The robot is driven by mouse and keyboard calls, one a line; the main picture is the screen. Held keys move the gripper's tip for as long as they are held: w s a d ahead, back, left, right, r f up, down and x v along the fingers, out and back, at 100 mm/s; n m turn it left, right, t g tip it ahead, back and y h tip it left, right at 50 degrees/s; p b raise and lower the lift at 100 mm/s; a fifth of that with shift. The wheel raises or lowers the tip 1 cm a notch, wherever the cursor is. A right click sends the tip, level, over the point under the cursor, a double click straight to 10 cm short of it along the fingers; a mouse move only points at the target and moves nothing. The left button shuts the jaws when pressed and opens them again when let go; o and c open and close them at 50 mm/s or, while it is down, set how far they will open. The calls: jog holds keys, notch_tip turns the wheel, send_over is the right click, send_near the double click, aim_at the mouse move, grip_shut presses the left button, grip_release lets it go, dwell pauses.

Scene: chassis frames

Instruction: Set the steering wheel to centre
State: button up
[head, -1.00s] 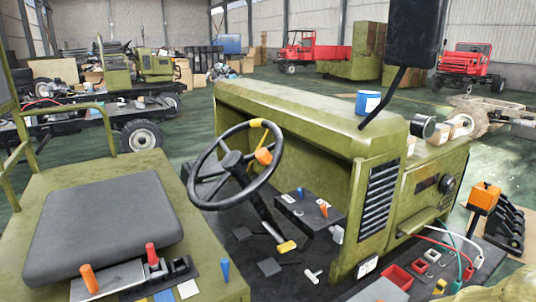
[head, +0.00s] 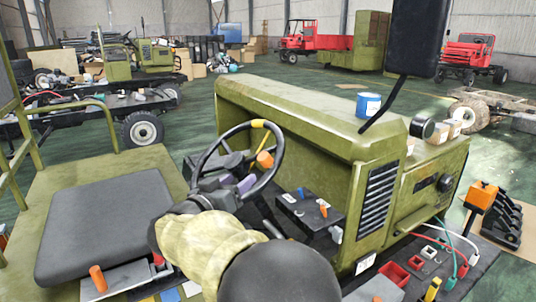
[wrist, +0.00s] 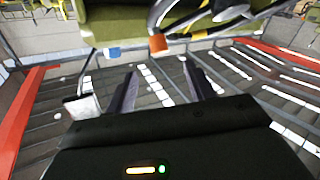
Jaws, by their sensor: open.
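The black steering wheel (head: 200,160) stands tilted above the cab floor, between the seat and the green dash. A yellow mark (head: 257,124) is on its upper rim, and an orange knob (head: 265,159) is on the right side. My gripper (head: 237,181) is at the near, lower side of the wheel, its dark jaws overlapping the wheel's lower part in the head view. In the wrist view my gripper (wrist: 160,70) has its two fingers apart with nothing between them. The orange knob (wrist: 158,43) shows just beyond the fingertips. Contact with the wheel cannot be told. My arm hides the lower rim.
The grey seat (head: 100,225) is left of my arm. An orange-topped lever (head: 97,278) stands in front of it. A control box with small levers (head: 310,210) is right of the wheel. A blue can (head: 368,104) stands on the green hood (head: 300,115).

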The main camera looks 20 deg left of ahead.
aim_at(269, 157)
jog(key=shift+s+a+h, duration=0.25)
jog(key=shift+s, duration=0.3)
jog(key=shift+s+a+h, duration=0.2)
jog(key=shift+s+h, duration=0.05)
jog(key=shift+s, duration=0.25)
jog(key=p+x, duration=0.5)
jog(key=x, duration=1.2)
jog(key=shift+w, duration=0.25)
grip_shut()
